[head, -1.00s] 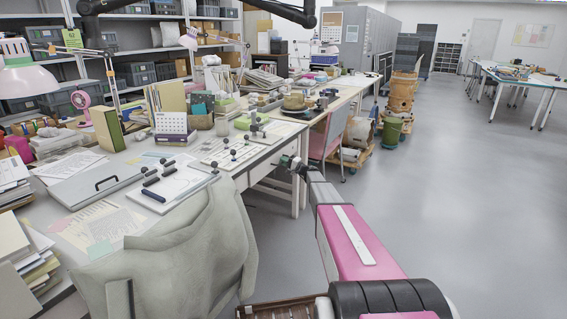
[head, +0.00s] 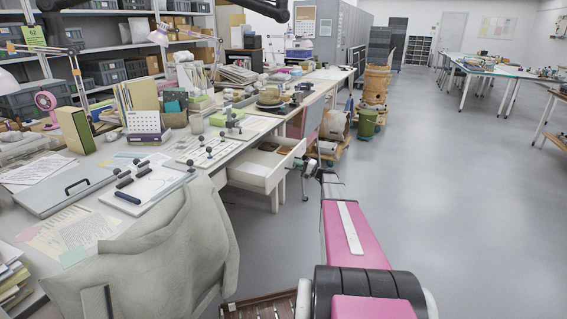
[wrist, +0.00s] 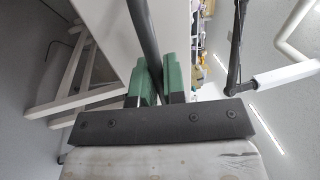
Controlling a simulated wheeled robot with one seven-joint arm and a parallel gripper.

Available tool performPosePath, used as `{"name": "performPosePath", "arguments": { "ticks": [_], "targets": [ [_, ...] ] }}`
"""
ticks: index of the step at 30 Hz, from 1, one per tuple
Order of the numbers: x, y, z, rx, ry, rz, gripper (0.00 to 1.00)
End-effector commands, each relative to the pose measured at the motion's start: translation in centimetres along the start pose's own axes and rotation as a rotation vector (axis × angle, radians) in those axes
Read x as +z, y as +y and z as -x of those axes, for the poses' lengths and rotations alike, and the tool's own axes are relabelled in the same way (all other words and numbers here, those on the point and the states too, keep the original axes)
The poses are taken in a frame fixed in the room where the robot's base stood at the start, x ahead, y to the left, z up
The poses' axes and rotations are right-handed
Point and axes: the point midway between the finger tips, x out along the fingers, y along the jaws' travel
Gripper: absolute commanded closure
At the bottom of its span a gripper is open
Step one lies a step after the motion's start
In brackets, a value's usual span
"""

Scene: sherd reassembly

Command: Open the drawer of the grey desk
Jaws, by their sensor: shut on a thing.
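The grey desk (head: 232,151) runs along the left in the head view. Its pale drawer (head: 262,175) stands pulled out toward the aisle, with its inside showing and a few brownish things in it. My gripper (head: 309,168) is at the drawer's front. In the wrist view, the green fingers of my gripper (wrist: 160,78) are closed around a dark bar, the drawer handle (wrist: 143,32). The pale drawer front (wrist: 105,30) is beside the fingers there. In the head view the handle is too small and covered to make out.
A pale jacket (head: 165,250) is draped over the near side of the desk. A pink chair (head: 304,122), a green bin (head: 367,123) and barrels stand beyond the drawer. The floor (head: 450,220) to the right is clear.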

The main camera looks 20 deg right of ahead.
Motion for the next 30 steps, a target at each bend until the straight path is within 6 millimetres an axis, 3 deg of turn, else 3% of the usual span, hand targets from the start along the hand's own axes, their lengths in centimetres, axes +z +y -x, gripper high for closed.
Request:
{"name": "performPosePath", "arguments": {
  "ticks": [3,12,19,30],
  "targets": [
    [0.1,-0.6,3.1,0.003,0.003,0.001,1.0],
    [0.0,-1.5,8.1,0.003,0.001,0.0,1.0],
    [0.0,-1.8,9.7,0.003,-0.001,-0.001,1.0],
    [0.0,-1.9,9.9,0.003,-0.001,0.0,1.0]
  ]
}}
